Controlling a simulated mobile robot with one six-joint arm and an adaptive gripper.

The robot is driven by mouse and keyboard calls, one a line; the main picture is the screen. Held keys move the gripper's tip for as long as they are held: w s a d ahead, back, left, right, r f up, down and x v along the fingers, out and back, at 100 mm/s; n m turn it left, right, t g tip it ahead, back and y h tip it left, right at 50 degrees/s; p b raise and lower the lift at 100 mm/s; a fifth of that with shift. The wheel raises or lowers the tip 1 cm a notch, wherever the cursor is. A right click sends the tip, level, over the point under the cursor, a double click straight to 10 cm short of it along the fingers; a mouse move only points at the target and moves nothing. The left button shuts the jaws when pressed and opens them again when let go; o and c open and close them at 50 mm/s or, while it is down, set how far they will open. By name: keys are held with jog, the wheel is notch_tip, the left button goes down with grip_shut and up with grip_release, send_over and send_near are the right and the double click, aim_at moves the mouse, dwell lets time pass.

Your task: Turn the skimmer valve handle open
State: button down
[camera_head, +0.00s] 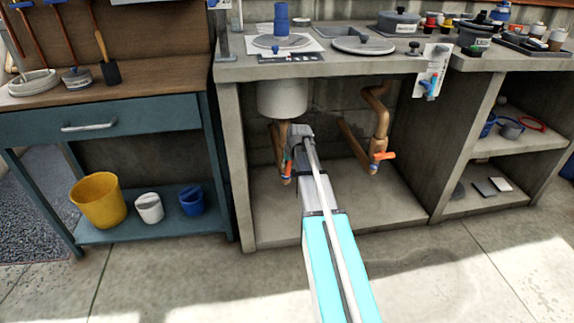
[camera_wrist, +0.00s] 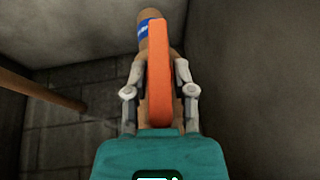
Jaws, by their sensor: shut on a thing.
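In the wrist view an orange valve handle (camera_wrist: 158,85) stands lengthwise between the two grey fingers of my gripper (camera_wrist: 161,72), which is shut on it. The handle lies roughly in line with the copper pipe (camera_wrist: 148,14) behind it, which carries a blue label (camera_wrist: 144,29). In the head view my arm reaches under the counter to the left copper pipe (camera_head: 280,147). A bit of its orange handle (camera_head: 289,168) shows there, and the fingers are mostly hidden. A second valve with an orange handle (camera_head: 384,156) sits on the right pipe (camera_head: 380,122), apart from my gripper. I cannot read which valve is the skimmer's.
The concrete counter (camera_head: 240,72) is above my arm, with side walls around the bay. A white cylinder (camera_head: 282,98) hangs above the left pipe. A card (camera_head: 432,66) with a valve picture hangs on the counter's front. The floor in front is clear.

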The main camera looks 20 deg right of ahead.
jog(key=shift+a+h, duration=0.1)
jog(key=shift+h, duration=0.2)
jog(key=shift+g+h, duration=0.3)
jog(key=shift+c, duration=2.2)
grip_release()
jog(key=shift+s, duration=0.15)
